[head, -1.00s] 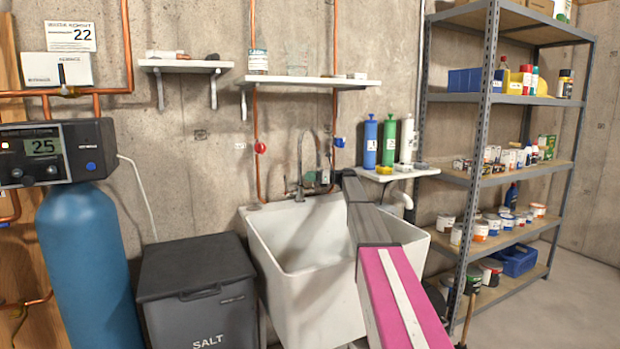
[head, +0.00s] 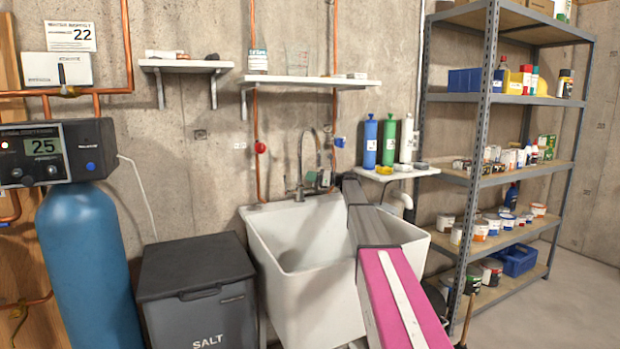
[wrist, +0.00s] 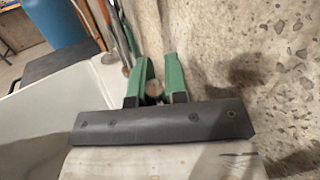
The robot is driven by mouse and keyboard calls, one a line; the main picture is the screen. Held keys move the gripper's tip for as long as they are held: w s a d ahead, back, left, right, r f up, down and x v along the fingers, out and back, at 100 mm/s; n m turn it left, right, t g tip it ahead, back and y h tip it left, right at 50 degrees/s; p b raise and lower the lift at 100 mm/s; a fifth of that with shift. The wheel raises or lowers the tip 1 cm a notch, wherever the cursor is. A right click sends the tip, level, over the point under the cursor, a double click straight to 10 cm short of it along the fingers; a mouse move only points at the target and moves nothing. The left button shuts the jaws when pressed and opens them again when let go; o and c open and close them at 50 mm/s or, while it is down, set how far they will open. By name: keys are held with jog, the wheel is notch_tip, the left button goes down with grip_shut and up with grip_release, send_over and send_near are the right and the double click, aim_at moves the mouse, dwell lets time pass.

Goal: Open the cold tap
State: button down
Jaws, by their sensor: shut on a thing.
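The sink's curved grey faucet (head: 301,165) rises at the back of the white utility sink (head: 263,243), against the concrete wall. My gripper (head: 318,180) is at the back rim, just right of the faucet, and looks small and partly hidden in the head view.
A red valve handle (head: 261,147) is on the left copper pipe. A wall shelf (head: 310,82) hangs above the faucet. A small ledge (head: 400,172) with bottles is close on the right. A dark salt bin (head: 195,275) stands left of the sink.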

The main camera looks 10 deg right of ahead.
jog(key=shift+s+d+f+n+g+y, duration=0.1)
jog(key=shift+s+d+n+g+y, duration=0.1)
jog(key=shift+s+n+y, duration=0.55)
jog(key=shift+s+d+f+n+g+y, duration=0.15)
jog(key=shift+s+n+g+y, duration=0.1)
jog(key=shift+n, duration=0.85)
jog(key=shift+s+d+f+n+g+y, duration=0.15)
jog(key=shift+s+n+y, duration=0.35)
jog(key=shift+n, duration=0.45)
jog(key=c, duration=1.1)
grip_release()
jog(key=shift+c, duration=0.2)
jog(key=s+d, duration=0.2)
jog(key=d, duration=1.2)
jog(key=shift+s+d+f, duration=0.3)
jog(key=shift+f, duration=0.15)
